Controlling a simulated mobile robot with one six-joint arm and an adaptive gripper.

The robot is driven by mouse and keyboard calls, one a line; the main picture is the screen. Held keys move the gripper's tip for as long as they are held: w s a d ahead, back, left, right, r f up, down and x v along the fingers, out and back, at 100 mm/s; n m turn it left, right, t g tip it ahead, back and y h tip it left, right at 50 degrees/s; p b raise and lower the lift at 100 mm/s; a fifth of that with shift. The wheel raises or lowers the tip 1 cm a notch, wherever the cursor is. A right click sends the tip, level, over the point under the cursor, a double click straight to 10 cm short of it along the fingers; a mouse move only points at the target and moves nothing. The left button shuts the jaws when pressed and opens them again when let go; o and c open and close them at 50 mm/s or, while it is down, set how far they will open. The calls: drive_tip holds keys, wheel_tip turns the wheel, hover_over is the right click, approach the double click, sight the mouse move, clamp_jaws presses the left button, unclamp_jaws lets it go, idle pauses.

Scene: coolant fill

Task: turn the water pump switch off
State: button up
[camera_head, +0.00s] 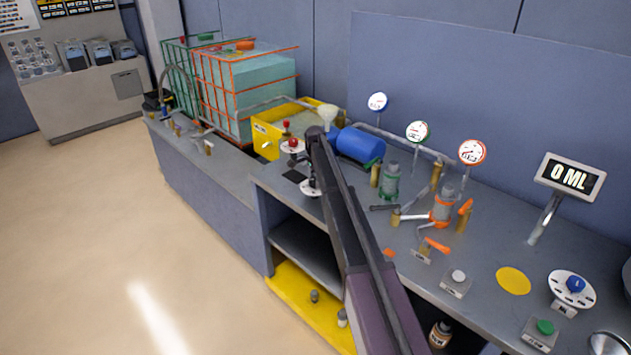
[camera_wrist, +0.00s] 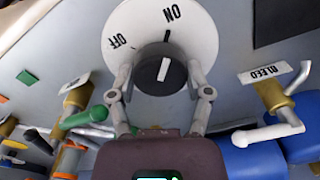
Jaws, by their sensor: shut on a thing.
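In the wrist view a white dial (camera_wrist: 197,32) marked OFF and ON carries a black knob (camera_wrist: 150,75). The white line on the knob points up towards the tick below ON, with OFF to the left of it. My gripper (camera_wrist: 160,82) has one finger on each side of the knob and is shut on it. In the head view my arm reaches over the bench. A white dial (camera_head: 308,191) shows beside the arm, partly covered by it. My fingers cannot be made out clearly there.
A blue pump body (camera_head: 360,144) lies right of the arm's end. Another dial with a red knob (camera_head: 293,142) stands close by on the left. In the wrist view, a BLEED valve with a white lever (camera_wrist: 265,135) and a green-handled valve (camera_wrist: 85,117) flank the gripper.

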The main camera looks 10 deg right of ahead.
drive_tip(key=shift+n, duration=0.3)
drive_tip(key=n, duration=0.7)
drive_tip(key=shift+n, duration=0.4)
drive_tip(key=n, duration=0.3)
drive_tip(key=shift+n, duration=0.3)
drive_tip(key=shift+a+n, duration=0.1)
drive_tip(key=shift+n, duration=1.8)
drive_tip(key=o, duration=1.1)
drive_tip(key=shift+o, duration=0.2)
drive_tip(key=shift+w+m, duration=0.1)
drive_tip(key=shift+m, duration=0.3)
